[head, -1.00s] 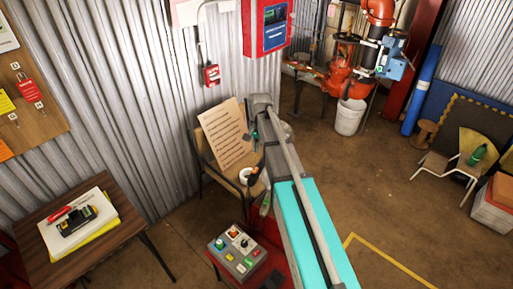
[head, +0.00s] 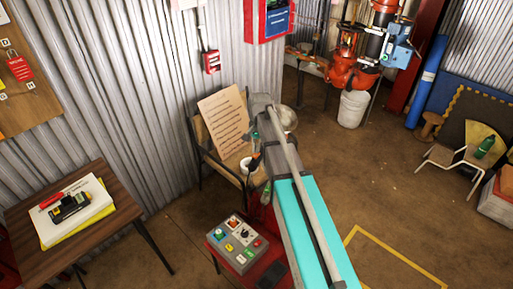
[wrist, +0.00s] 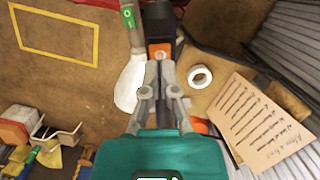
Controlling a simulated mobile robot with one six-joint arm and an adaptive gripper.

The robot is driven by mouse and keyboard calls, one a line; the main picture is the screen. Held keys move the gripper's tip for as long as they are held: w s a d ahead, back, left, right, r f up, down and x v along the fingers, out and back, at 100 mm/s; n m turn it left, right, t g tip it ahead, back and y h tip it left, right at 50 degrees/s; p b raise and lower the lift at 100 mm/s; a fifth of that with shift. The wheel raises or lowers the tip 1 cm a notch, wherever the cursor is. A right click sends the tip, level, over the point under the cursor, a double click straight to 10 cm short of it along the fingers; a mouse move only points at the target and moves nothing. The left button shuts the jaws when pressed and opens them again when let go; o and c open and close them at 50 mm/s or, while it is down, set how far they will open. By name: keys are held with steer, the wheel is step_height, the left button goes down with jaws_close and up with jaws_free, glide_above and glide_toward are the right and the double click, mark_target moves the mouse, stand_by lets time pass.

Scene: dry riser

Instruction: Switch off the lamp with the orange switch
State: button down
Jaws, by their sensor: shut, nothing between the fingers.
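In the wrist view an orange switch (wrist: 161,52) with a pale mark sits on a dark body just beyond my fingertips. My gripper (wrist: 160,70) is shut and empty, pointing at that switch; whether it touches cannot be told. A second, green switch (wrist: 128,15) sits on a grey handle-like body to its left. A pale rounded shape (wrist: 130,82) lies to the left of my fingers, partly hidden by them. In the head view the dark and orange body (head: 254,162) shows beside my arm; my fingers are not clear there.
A white ring (wrist: 200,76) and a written sheet (wrist: 250,120) lie right of my gripper. In the head view a button box (head: 238,243) stands on a red surface close to my arm. A wooden table (head: 125,205) is at left; open floor (head: 370,190) is at right.

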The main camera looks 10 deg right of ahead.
steer(key=shift+s+f+b, duration=0.15)
steer(key=shift+f+b, duration=0.3)
steer(key=shift+f, duration=0.2)
steer(key=shift+a, duration=0.1)
steer(key=shift+s+a+f+t, duration=0.1)
steer(key=shift+s+f+t, duration=0.15)
steer(key=shift+t, duration=0.05)
steer(key=shift+w, duration=0.1)
steer(key=shift+w+r, duration=0.1)
steer(key=shift+w, duration=0.05)
steer(key=shift+w+d, duration=0.5)
steer(key=shift+w, duration=0.1)
steer(key=shift+r, duration=0.15)
step_height(320, 180, up, 14)
steer(key=w+d+p, duration=0.1)
steer(key=w+p, duration=0.1)
steer(key=p, duration=1.1)
steer(key=shift+d+f+p, duration=0.25)
steer(key=shift+d+p, duration=0.05)
